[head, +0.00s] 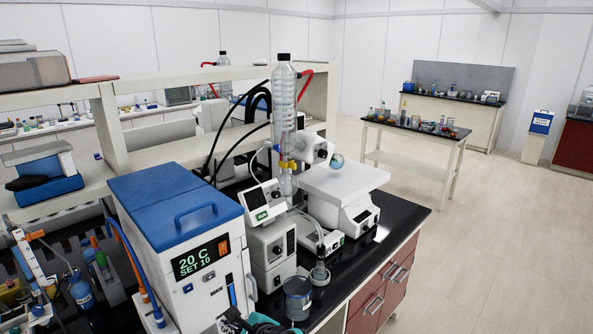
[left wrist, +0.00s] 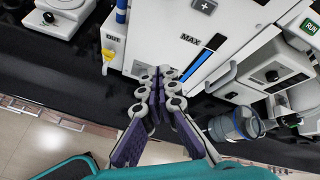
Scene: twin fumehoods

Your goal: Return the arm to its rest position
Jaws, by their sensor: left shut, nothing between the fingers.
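My left gripper (left wrist: 157,78) is shut and empty in the left wrist view. Its two purple-padded fingers meet in front of the white front panel of the chiller. In the head view only a dark and teal part of my left gripper (head: 238,320) shows at the bottom edge, in front of the chiller (head: 150,235). The chiller has a blue lid with a handle, and its display reads 20 C, SET 10. My right gripper is in neither view.
A rotary evaporator (head: 285,170) with hoses stands behind. Open floor (head: 480,240) lies to the right.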

